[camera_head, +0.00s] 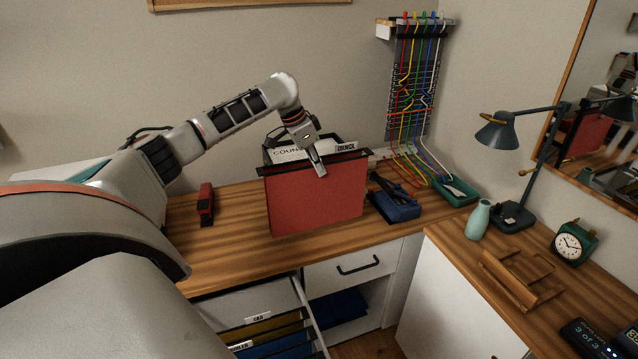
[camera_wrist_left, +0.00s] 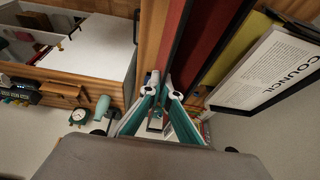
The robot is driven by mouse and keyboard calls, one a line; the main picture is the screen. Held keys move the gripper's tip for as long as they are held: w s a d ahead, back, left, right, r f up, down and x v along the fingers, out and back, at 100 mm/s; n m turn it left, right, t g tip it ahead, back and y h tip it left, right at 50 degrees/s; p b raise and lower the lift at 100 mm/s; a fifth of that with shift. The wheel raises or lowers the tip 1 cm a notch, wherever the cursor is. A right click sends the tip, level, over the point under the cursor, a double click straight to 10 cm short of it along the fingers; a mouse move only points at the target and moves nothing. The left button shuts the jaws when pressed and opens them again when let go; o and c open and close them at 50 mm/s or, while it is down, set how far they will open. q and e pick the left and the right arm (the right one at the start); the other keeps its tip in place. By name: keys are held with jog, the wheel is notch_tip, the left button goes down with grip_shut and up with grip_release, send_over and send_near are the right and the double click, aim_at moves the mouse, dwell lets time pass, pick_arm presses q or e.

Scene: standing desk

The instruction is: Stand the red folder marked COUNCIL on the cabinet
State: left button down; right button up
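The red folder (camera_head: 318,205) stands upright over the wooden cabinet top (camera_head: 235,232); its lower edge appears to be at the wood. A small COUNCIL tab shows at its upper right. My left gripper (camera_head: 319,170) comes down over the folder's dark top rail, one finger in front of the red face and the other hidden behind. In the left wrist view the fingertips (camera_wrist_left: 163,82) close together at the rail, beside the red side (camera_wrist_left: 207,40). The hold looks shut, though the contact is partly hidden. My right gripper is not in view.
Behind the folder are papers marked COUNCIL (camera_head: 288,154) in a dark holder. A red stapler (camera_head: 206,204) is left, a blue desk item (camera_head: 397,207) right. Below, an open drawer (camera_head: 245,290) holds hanging folders. A lamp (camera_head: 515,213), vase (camera_head: 478,220) and clock (camera_head: 571,244) stand right.

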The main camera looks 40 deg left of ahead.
pick_arm(q)
jog(key=shift+f, duration=2.65)
jog(key=c, duration=2.3)
grip_release()
jog(key=v, duration=1.2)
